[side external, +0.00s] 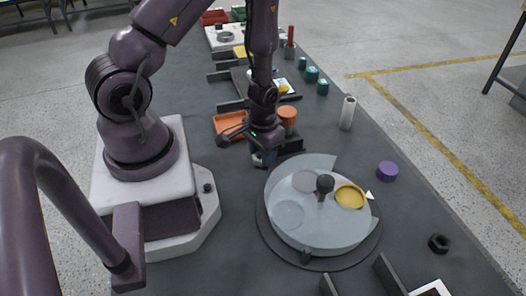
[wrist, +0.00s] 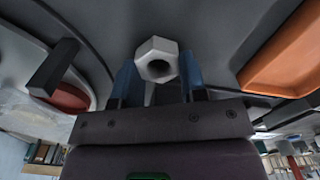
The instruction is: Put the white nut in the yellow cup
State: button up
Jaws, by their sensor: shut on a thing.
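My gripper (wrist: 157,75) is shut on the white nut (wrist: 157,58), a pale hexagonal nut with its hole facing the wrist camera. The nut sits between the blue fingertips. In the side view my gripper (side external: 264,158) is low over the dark table, left of and behind the round grey turntable; the nut cannot be made out there. The yellow cup (side external: 350,196) is a round yellow recess at the right side of the turntable (side external: 322,235), beside a small white triangle marker. My gripper is apart from it.
A black knob (side external: 324,184) stands up in the turntable's middle. An orange tray (side external: 228,122) and an orange cylinder (side external: 287,114) are close to my gripper. A grey tube (side external: 347,113), a purple cylinder (side external: 387,171) and a black nut (side external: 439,243) stand to the right.

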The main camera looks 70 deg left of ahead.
jog(key=shift+f, duration=0.15)
jog(key=o, duration=0.9)
jog(key=d+r+m+t, duration=0.1)
jog(key=d+r, duration=0.1)
jog(key=r, duration=1)
jog(key=d+r+m+t, duration=0.1)
jog(key=d+r+t, duration=0.1)
jog(key=r, duration=1.1)
jog(key=shift+w+d, duration=0.35)
jog(key=shift+w, duration=0.05)
jog(key=s+d+r+m+t, duration=0.1)
jog(key=r, duration=0.2)
jog(key=s+d+r, duration=0.1)
jog(key=s+r, duration=0.1)
jog(key=r, duration=0.1)
jog(key=s+d+r+m+t, duration=0.1)
jog(key=s+r, duration=0.1)
jog(key=r, duration=0.1)
jog(key=shift+s+d+r+m+t, duration=0.25)
jog(key=shift+m+t, duration=0.05)
jog(key=shift+c, duration=0.5)
jog(key=shift+s+r, duration=0.2)
jog(key=shift+c, duration=1.2)
